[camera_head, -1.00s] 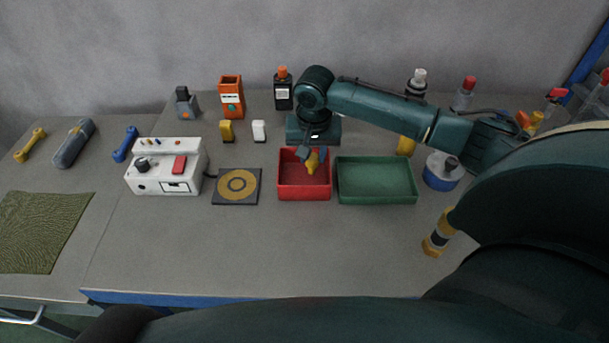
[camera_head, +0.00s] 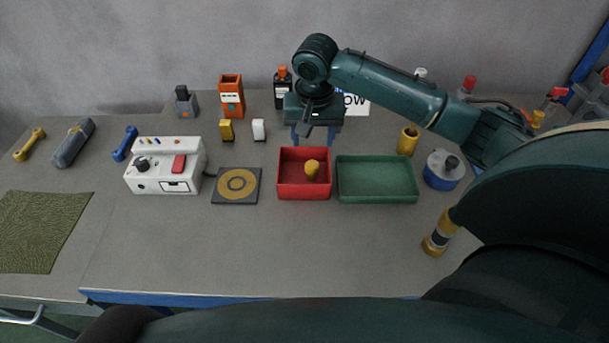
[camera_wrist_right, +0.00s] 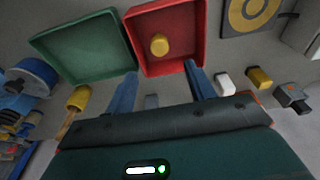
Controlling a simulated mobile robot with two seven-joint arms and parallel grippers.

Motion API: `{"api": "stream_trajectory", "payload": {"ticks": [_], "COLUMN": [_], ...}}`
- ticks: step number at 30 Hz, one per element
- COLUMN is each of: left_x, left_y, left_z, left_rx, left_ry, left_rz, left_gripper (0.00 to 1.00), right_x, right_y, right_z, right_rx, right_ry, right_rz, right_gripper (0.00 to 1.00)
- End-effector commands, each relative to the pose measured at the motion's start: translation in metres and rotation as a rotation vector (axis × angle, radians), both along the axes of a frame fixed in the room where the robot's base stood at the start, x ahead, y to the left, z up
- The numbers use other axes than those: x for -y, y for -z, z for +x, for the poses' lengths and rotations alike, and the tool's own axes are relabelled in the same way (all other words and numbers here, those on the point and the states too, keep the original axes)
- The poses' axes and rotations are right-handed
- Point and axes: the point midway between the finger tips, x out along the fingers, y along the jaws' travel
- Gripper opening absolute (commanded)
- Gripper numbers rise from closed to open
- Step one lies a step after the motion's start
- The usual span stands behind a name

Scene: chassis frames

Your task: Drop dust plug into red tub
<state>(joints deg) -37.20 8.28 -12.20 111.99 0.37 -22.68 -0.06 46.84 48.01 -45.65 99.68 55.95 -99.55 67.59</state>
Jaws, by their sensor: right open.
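The yellow dust plug (camera_head: 312,169) is inside the red tub (camera_head: 304,194), toward its right side. In the right wrist view the dust plug (camera_wrist_right: 159,44) shows within the walls of the red tub (camera_wrist_right: 176,69), apart from my fingers. My right gripper (camera_head: 313,138) is open and empty, above and behind the tub's far edge. Its two blue fingers (camera_wrist_right: 161,86) are spread wide in the right wrist view. My left gripper is not in view.
An empty green tray (camera_head: 377,197) stands right beside the tub. A black pad with a yellow ring (camera_head: 237,186) and a white device (camera_head: 165,168) are to the left. Bottles and small parts stand behind. The bench front is mostly clear.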

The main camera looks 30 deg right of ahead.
Motion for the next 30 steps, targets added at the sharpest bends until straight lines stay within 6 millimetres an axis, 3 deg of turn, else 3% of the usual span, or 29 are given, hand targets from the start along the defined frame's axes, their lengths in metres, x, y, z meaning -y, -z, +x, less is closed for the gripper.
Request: {"api": "stream_trajectory", "payload": {"ticks": [6,12,30], "left_x": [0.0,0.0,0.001], "left_y": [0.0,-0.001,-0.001], "left_z": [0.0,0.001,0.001], "left_rx": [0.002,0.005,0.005], "left_ry": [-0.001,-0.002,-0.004], "left_rz": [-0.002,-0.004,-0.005], "left_gripper": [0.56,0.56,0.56], "right_x": [-0.004,-0.006,-0.006], "right_y": [-0.047,-0.069,-0.074], "right_z": [-0.005,-0.009,-0.01], "right_rx": [0.003,0.0,-0.001], "right_ry": [0.0,-0.001,0.0], "right_rz": [0.001,0.001,0.001], "right_gripper": [0.54,0.54,0.54]}}
